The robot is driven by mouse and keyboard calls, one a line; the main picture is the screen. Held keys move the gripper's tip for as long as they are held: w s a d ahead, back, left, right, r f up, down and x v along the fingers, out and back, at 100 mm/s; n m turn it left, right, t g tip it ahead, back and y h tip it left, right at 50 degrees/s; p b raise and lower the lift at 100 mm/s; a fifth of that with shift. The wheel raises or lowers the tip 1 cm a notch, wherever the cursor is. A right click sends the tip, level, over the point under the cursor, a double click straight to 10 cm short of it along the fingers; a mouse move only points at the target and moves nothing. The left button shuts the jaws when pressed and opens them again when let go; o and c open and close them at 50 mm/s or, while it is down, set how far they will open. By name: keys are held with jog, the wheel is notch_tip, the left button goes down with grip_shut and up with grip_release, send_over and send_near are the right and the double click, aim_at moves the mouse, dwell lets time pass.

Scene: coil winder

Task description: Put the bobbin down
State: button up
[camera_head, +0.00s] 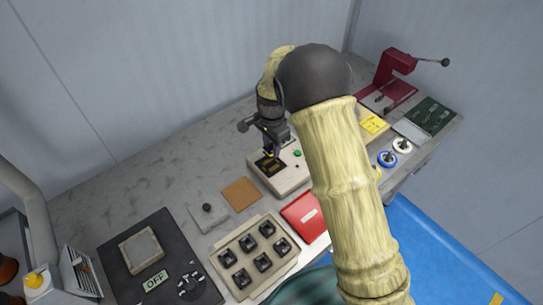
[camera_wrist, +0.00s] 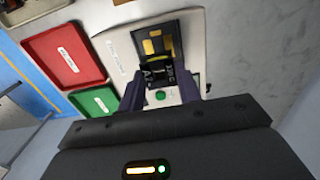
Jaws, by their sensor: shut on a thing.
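My gripper (camera_head: 271,150) points down over a beige device (camera_head: 291,180) with a black patch bearing yellow pads. In the wrist view, my gripper (camera_wrist: 160,88) is shut on a small black bobbin (camera_wrist: 157,75) with pale markings. The bobbin is just at the black patch (camera_wrist: 158,42) of the beige device; I cannot tell whether it touches it. A green button (camera_wrist: 160,95) shows close to the bobbin. In the head view the held bobbin is hard to make out between the fingers.
A beige tray (camera_head: 238,249) holds several black bobbins. A red tray (camera_head: 304,218) lies beside it; a green tray (camera_wrist: 94,101) shows in the wrist view. A black plate marked OFF (camera_head: 118,254) is front left, a red press (camera_head: 390,75) back right. The bench back left is clear.

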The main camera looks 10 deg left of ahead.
aim_at(272, 164)
jog(key=shift+f, duration=0.75)
jog(key=shift+f+p, duration=0.3)
jog(key=shift+f, duration=1.6)
jog(key=shift+f, duration=0.1)
jog(key=o, duration=0.9)
jog(key=shift+o, duration=0.2)
notch_tip(272, 164, up, 12)
jog(key=b, duration=0.1)
jog(key=shift+b, duration=0.35)
